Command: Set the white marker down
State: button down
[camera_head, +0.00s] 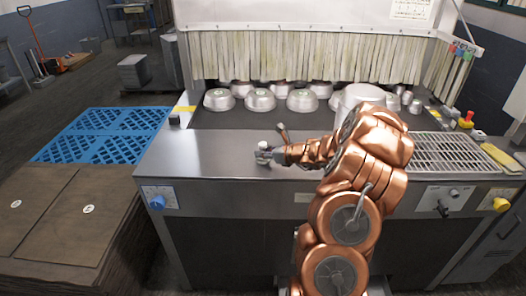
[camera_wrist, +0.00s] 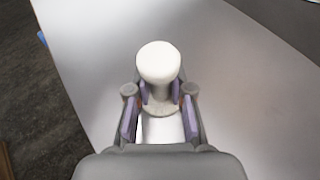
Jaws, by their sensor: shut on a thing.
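The white marker (camera_wrist: 158,65) is a pale, round-topped piece with a narrower stem and a wider base. It stands upright between the fingers of my gripper (camera_wrist: 159,105), which is shut on its stem. In the head view the marker (camera_head: 263,146) is small, at my gripper (camera_head: 264,154), over the left part of the steel counter (camera_head: 205,160). Its base looks very close to the counter surface, but I cannot tell whether it touches.
Several metal pans (camera_head: 260,99) sit behind the counter under a strip curtain (camera_head: 300,55). A wire grate (camera_head: 450,150) lies at the right. Blue pallets (camera_head: 105,135) and brown stacked sheets (camera_head: 60,215) are at the left. The counter around the marker is clear.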

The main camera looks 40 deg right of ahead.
jog(key=shift+f, duration=0.1)
jog(key=c, duration=1)
grip_release()
jog(key=shift+c, duration=0.2)
jog(key=b+v, duration=0.3)
jog(key=v, duration=0.9)
